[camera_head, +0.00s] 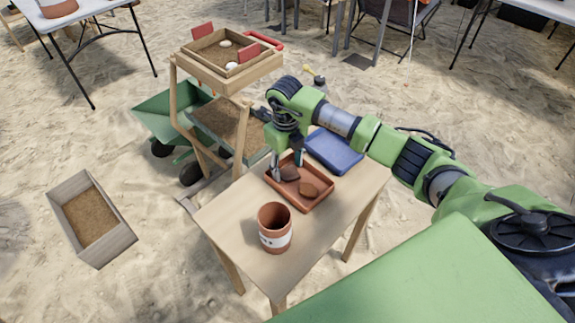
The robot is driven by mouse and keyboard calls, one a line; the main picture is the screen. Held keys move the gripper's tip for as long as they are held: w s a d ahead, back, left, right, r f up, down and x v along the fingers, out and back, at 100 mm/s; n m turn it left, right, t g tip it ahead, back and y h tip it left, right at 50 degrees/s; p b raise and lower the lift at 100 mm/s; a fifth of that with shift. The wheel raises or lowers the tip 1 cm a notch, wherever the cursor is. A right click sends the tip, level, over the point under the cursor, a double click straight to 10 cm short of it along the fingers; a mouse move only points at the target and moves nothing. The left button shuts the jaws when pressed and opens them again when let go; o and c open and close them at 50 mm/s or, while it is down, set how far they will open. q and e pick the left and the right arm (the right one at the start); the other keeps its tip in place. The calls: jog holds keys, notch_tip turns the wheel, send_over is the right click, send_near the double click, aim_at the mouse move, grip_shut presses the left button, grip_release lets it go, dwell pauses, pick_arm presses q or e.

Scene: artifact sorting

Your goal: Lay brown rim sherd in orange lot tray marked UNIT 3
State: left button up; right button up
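The orange tray (327,186) lies on the small wooden table; no marking on it can be read from here. Two brown sherds show at the tray: one (289,173) toward its back left, and another (309,190) nearer its middle right. I cannot tell which is the rim sherd. My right gripper (287,163) points down over the tray's back left part. Its fingers are apart, one on each side of the back left sherd. I cannot tell if they touch it, or if that sherd rests on the tray floor. My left gripper is out of view.
On the wooden table (240,215), a brown pot with a white band (275,228) stands in front of the tray. A blue tray (334,151) lies behind it. A wooden sieve stand (228,72) and green wheelbarrow (160,108) stand back left. A sand-filled box (91,217) sits left.

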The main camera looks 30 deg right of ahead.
aim_at(287, 172)
jog(key=shift+r, duration=0.1)
jog(key=shift+r, duration=0.2)
notch_tip(287, 172, up, 12)
jog(key=b, duration=0.1)
jog(key=shift+a, duration=0.15)
jog(key=shift+f, duration=0.1)
